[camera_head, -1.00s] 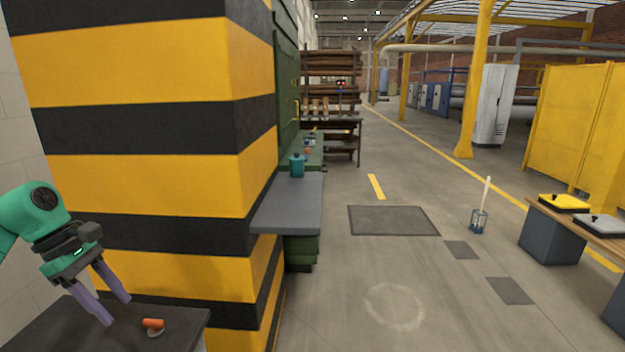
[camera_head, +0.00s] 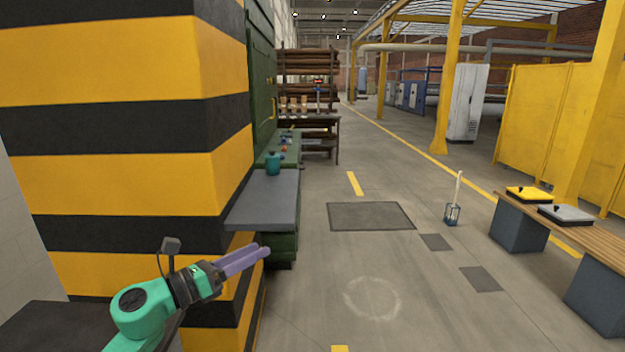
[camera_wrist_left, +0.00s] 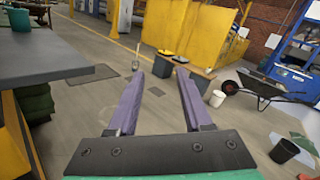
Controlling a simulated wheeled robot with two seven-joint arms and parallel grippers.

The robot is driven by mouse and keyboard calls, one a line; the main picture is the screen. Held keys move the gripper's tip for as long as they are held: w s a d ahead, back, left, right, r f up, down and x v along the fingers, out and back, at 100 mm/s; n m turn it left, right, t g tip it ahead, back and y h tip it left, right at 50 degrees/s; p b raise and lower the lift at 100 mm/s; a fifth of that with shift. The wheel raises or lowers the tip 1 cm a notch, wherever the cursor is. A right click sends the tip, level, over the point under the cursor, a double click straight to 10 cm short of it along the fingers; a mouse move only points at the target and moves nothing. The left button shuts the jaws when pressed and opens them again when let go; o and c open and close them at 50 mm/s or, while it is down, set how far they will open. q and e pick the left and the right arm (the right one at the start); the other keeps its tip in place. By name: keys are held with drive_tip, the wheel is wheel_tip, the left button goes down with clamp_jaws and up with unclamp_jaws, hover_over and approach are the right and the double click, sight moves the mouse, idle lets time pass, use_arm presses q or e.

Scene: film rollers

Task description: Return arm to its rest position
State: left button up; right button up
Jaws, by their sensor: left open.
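My left gripper (camera_head: 265,254) is at the lower left of the head view, in front of the yellow and black striped pillar. Its purple fingers point right, toward the open floor. In the left wrist view the two fingers (camera_wrist_left: 162,80) stand apart with nothing between them, and the floor shows through the gap. My right gripper is in neither view.
The striped pillar (camera_head: 120,130) fills the left side. A grey ledge (camera_head: 265,200) juts out beside it, with a teal pot (camera_head: 273,163) behind. A dark tabletop (camera_head: 50,325) lies at the lower left. A bench (camera_head: 580,238) stands right. The middle floor is open.

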use_arm(q)
drive_tip(key=s+a+f+n+t+y, duration=0.15)
drive_tip(key=a+f+n+y, duration=0.45)
drive_tip(key=n, duration=0.7)
drive_tip(key=s+a+f+n+t+y, duration=0.1)
drive_tip(key=a+f+n+t+y, duration=0.25)
drive_tip(key=n+y, duration=0.65)
drive_tip(key=s+a+f+n+g, duration=0.3)
drive_tip(key=s+f+n+g, duration=0.35)
drive_tip(key=f+n, duration=0.3)
drive_tip(key=s+d+f+n+g+h, duration=0.1)
drive_tip(key=s+f+n+g, duration=0.35)
drive_tip(key=s, duration=0.45)
drive_tip(key=s+d+f+n+g+h, duration=0.25)
drive_tip(key=s+f, duration=0.25)
drive_tip(key=s, duration=0.5)
drive_tip(key=s+a+f+g+p, duration=0.1)
drive_tip(key=s+f+p, duration=0.15)
drive_tip(key=f, duration=0.75)
drive_tip(key=s+f+g+p, duration=0.1)
drive_tip(key=f+p, duration=0.2)
drive_tip(key=f, duration=0.7)
drive_tip(key=s+a+f+p, duration=0.1)
drive_tip(key=s+f, duration=0.3)
drive_tip(key=s, duration=0.3)
drive_tip(key=s+a+f+g+y+p, duration=0.1)
drive_tip(key=s+a+f, duration=0.1)
drive_tip(key=s+f, duration=0.3)
drive_tip(key=s, duration=0.2)
drive_tip(key=shift+s+p, duration=0.4)
